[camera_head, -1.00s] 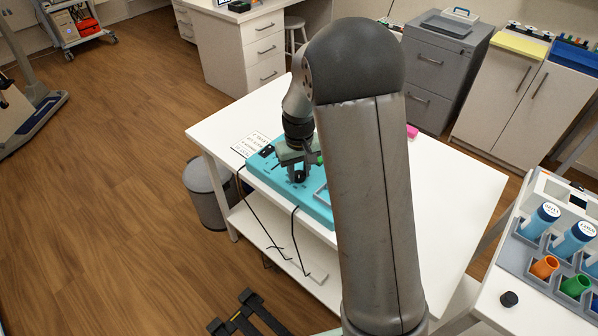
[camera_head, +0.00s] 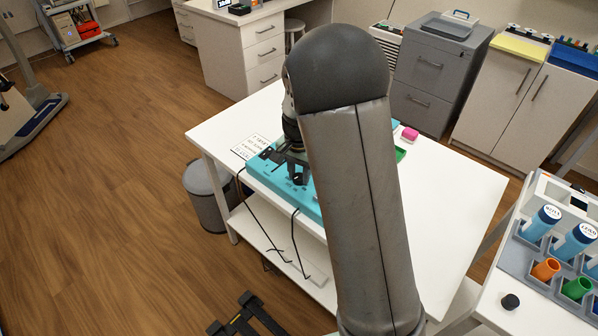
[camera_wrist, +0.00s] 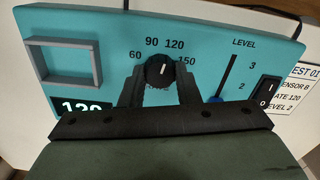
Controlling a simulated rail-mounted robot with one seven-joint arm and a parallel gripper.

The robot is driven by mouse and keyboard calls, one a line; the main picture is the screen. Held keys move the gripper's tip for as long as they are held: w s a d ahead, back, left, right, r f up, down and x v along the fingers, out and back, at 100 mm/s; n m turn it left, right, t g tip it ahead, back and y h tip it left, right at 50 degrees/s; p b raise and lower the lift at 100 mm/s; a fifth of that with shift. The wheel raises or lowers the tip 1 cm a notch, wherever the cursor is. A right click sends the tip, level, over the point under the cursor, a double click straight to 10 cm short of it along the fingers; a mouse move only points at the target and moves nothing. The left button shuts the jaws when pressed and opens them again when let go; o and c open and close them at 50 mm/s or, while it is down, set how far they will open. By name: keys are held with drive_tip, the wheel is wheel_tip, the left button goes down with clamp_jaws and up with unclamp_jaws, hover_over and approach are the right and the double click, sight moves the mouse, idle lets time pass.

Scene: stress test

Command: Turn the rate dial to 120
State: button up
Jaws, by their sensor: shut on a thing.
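The teal control box (camera_head: 262,170) sits on the white table in the head view. In the wrist view, its black rate dial (camera_wrist: 160,71) has the marks 60, 90, 120 and 150 around it. The dial's white line points up, leaning slightly right, toward 120. My gripper (camera_wrist: 161,80) is shut on the dial, one finger on each side. A display (camera_wrist: 82,106) at the box's lower left reads 120, its lower edge cut off by my gripper. In the head view, my arm hides much of the box, and my gripper (camera_head: 298,174) is small there.
Right of the dial are a level slider (camera_wrist: 227,78) and a black rocker switch (camera_wrist: 266,92). A card (camera_wrist: 293,88) beside the box lists rate 120 and level 2. A grey frame (camera_wrist: 63,63) is at the box's left. Cables (camera_head: 294,235) hang off the table's front.

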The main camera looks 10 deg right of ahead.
sight(299, 177)
drive_tip(key=shift+w+r+m, duration=0.1)
drive_tip(key=shift+m, duration=0.9)
drive_tip(key=o, duration=1)
wheel_tip(299, 177, up, 17)
drive_tip(key=shift+r, duration=0.2)
